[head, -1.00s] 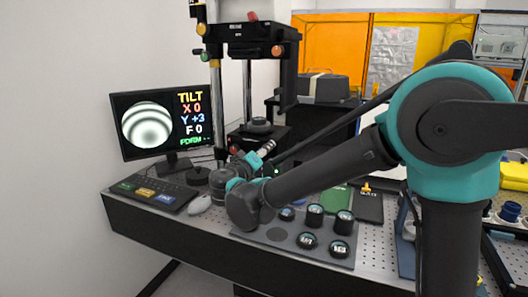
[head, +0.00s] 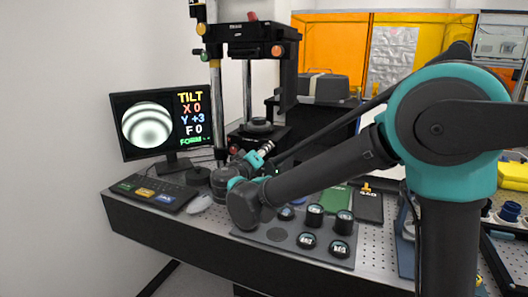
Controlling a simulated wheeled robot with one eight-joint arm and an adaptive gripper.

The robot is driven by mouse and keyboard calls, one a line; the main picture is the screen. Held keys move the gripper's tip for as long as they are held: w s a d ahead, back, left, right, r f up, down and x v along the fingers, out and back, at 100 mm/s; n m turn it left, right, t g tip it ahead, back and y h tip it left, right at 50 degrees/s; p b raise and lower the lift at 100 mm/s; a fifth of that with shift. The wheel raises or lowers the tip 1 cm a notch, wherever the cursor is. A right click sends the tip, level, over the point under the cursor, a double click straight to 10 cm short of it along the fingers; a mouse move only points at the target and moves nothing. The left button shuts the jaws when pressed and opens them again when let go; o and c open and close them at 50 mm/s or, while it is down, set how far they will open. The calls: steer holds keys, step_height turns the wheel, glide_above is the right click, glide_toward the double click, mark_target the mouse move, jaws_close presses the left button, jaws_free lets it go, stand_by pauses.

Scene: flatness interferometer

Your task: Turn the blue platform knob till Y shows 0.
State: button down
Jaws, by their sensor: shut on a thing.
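The monitor (head: 160,124) at the left shows TILT with X 0, Y +3 and F 0, beside a round picture of curved fringes. The interferometer stand (head: 249,45) rises behind the bench, with its dark platform (head: 270,133) low down carrying a round dark part (head: 258,126). A red knob (head: 234,150) shows at the platform's left front. My gripper (head: 267,148) reaches up to the platform's front edge and is shut on what is probably the blue platform knob. The knob itself is hidden behind the jaws.
A dark tray (head: 277,235) with several round pieces stands in front of my wrist. A green board (head: 337,200) lies behind it.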

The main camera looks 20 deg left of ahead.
steer(key=n, duration=0.6)
steer(key=shift+n, duration=0.3)
stand_by(0.4)
steer(key=c, duration=1.2)
jaws_free()
steer(key=shift+s, duration=0.1)
steer(key=s, duration=1.1)
steer(key=shift+s+a, duration=0.4)
steer(key=shift+a, duration=0.05)
